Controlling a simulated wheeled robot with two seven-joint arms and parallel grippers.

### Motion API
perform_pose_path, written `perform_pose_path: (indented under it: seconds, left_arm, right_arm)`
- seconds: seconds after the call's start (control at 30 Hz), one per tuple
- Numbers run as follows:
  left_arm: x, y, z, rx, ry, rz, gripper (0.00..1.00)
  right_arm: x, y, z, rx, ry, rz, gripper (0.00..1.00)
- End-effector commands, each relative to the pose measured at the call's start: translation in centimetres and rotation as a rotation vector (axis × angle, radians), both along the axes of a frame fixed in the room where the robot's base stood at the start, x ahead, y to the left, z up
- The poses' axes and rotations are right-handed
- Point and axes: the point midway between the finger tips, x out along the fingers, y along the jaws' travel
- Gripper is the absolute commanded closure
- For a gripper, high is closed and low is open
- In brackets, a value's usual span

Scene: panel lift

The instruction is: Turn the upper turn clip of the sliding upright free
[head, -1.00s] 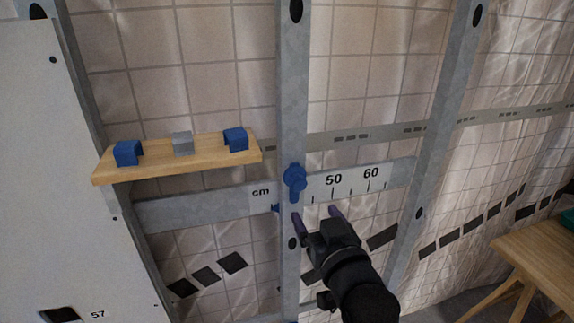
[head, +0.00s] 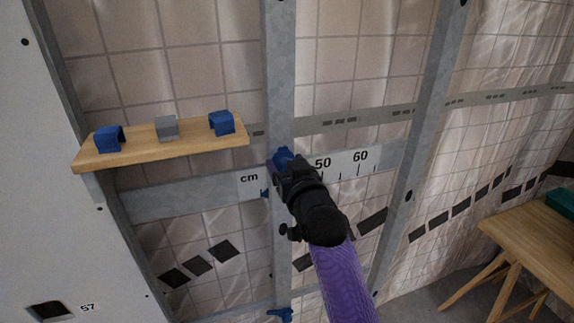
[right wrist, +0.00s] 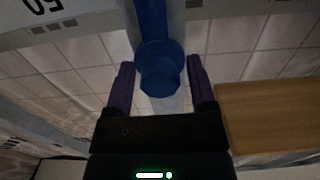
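The sliding upright (head: 280,85) is a grey metal post standing across the measuring rail. Its blue upper turn clip (head: 282,155) sits at the rail, mostly covered by my right gripper (head: 286,168) in the head view. In the right wrist view the clip's round head and long handle (right wrist: 152,25) show, the handle in line with the upright. My right gripper's purple fingers (right wrist: 160,85) are apart, one on each side of the clip; firm contact cannot be seen. A blue lower clip (head: 280,314) shows at the bottom edge. My left gripper is out of view.
The scale rail (head: 345,163) reads 50 and 60 right of the upright. A wooden shelf (head: 190,151) with two blue blocks and a grey one is left. A white panel (head: 45,200) stands far left, a wooden table (head: 535,240) at right.

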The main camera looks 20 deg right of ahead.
Motion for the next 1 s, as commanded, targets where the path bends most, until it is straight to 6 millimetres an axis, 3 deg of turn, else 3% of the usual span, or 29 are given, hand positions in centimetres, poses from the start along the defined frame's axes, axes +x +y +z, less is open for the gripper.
perform_pose_path:
  seconds: [0.03, 0.3, 0.67, 1.0]
  left_arm:
    - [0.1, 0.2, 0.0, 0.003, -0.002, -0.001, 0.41]
    - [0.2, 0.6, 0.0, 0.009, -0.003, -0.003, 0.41]
    - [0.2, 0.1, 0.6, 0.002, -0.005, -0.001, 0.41]
    - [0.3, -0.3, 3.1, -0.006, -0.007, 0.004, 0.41]
  right_arm:
    - [0.0, 0.0, 0.0, 0.0, 0.0, 0.0, 0.41]
    - [0.0, 0.0, 0.0, 0.0, 0.0, 0.0, 0.98]
    - [0.0, 0.0, 0.1, 0.04, 0.004, 0.0, 1.0]
    - [0.0, -0.1, 0.3, 0.277, 0.013, -0.001, 1.0]
